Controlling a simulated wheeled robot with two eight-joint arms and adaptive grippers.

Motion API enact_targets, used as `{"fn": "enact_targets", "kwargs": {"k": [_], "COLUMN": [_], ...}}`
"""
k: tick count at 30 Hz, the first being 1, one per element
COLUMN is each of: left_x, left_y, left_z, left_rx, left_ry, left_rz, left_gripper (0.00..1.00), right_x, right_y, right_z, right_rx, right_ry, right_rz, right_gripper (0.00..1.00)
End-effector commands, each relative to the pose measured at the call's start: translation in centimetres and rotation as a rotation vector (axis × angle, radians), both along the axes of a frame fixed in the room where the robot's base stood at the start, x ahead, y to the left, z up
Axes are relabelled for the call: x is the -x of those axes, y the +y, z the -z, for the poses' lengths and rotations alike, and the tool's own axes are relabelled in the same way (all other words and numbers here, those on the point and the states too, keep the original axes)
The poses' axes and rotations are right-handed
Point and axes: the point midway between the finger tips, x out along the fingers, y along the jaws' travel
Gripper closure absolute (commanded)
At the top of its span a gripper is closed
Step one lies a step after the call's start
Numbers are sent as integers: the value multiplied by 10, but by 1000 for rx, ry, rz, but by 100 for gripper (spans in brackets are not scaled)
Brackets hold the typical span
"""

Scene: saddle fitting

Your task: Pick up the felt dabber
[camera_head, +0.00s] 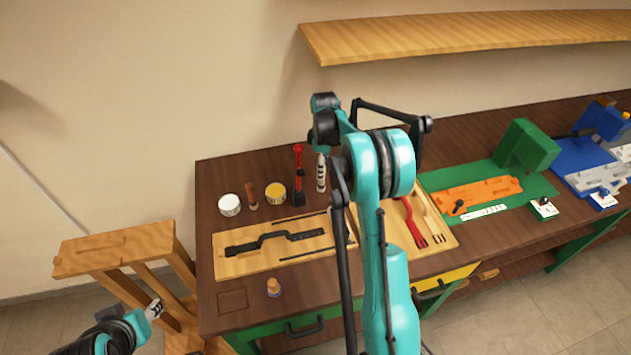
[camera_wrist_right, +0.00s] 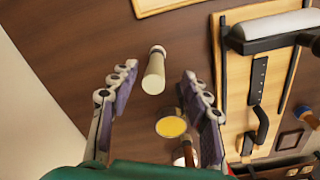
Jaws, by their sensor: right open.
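A pale upright cylinder with a white wider end (camera_wrist_right: 153,72), which I take to be the felt dabber, shows in the right wrist view between the fingertips of my right gripper (camera_wrist_right: 158,78). The fingers are open on both sides of it, and I see no contact. In the head view my right gripper (camera_head: 321,178) points down near the back of the bench, beside a red and black tool (camera_head: 298,182). The cylinder is not clearly visible there. My left gripper (camera_head: 154,309) is at the lower left, away from the bench; its opening is unclear.
A yellow-topped jar (camera_head: 275,193), a brown stick-like tool (camera_head: 252,196) and a white jar (camera_head: 230,205) stand close by on the left. A wooden tray (camera_head: 233,268) with a black strap lies in front. A small cork-coloured piece (camera_head: 273,287) stands at the front.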

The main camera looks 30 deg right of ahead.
Motion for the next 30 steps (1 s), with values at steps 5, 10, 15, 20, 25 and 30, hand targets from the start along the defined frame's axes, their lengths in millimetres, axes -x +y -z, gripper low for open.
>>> {"fn": "enact_targets", "kwargs": {"k": [5,10,15,20,25,30], "left_x": [0,0,0,0,0,0], "left_y": [0,0,0,0,0,0], "left_z": [3,7,13,20,20,19], "left_rx": [0,0,0,0,0,0], "left_ry": [0,0,0,0,0,0], "left_rz": [0,0,0,0,0,0], "left_gripper": [60,60,60,60,60,60], "right_x": [-1,-2,-5,-7,-7,-7], "right_y": [-1,-1,0,0,0,0], "right_z": [10,28,47,72,78,78], "right_rx": [0,1,1,1,1,1], "right_ry": [0,-1,-1,-1,-1,-1], "right_rz": [1,1,1,2,2,1], "right_gripper": [53,53,53,53,53,68]}}
